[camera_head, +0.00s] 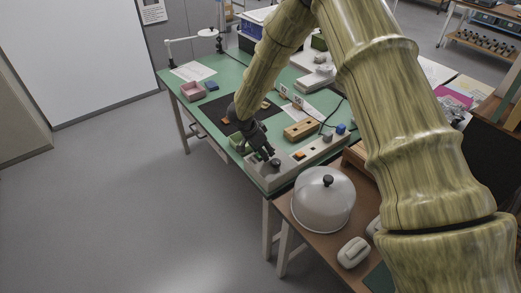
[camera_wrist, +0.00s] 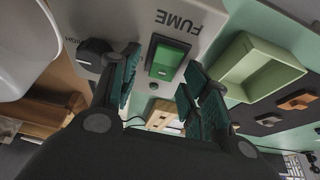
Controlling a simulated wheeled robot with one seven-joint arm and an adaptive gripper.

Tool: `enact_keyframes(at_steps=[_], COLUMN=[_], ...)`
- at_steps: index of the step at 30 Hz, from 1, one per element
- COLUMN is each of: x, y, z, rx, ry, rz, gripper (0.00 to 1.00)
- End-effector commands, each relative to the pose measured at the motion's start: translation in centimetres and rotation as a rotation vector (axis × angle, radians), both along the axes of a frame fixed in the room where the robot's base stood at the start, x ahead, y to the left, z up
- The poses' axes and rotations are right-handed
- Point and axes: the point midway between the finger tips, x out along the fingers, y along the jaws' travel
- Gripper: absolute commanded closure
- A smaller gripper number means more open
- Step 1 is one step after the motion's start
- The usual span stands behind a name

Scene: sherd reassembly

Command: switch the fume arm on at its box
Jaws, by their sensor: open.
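A grey control box (camera_head: 290,172) lies along the front edge of the green bench. In the wrist view its face (camera_wrist: 205,22) carries the word FUME beside a green rocker switch (camera_wrist: 165,62) in a black frame. My gripper (camera_wrist: 164,60) is open and empty, with its dark fingers on either side of the switch. I cannot tell whether they touch the box, or which way the rocker is tipped.
A dark knob (camera_wrist: 95,52) sits left of the switch, and a pale green tray (camera_wrist: 262,66) to the right. A white jointed arm (camera_head: 190,39) stands at the bench's far left. The floor at left is clear.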

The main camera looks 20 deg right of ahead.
Motion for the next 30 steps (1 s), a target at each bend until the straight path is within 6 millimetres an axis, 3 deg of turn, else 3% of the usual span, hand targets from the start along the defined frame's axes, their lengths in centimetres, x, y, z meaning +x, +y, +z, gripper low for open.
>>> enact_keyframes(at_steps=[3, 10, 11, 30], x=[-0.01, -0.04, -0.05, -0.24], y=[0.03, 0.02, 0.02, -0.24], z=[-0.01, -0.02, -0.02, -0.08], rx=[0.0, 0.0, 0.0, 0.105], ry=[0.0, 0.001, 0.001, 0.045], rz=[0.0, 0.0, 0.0, -0.002], gripper=[0.55, 0.97, 0.99, 0.99])
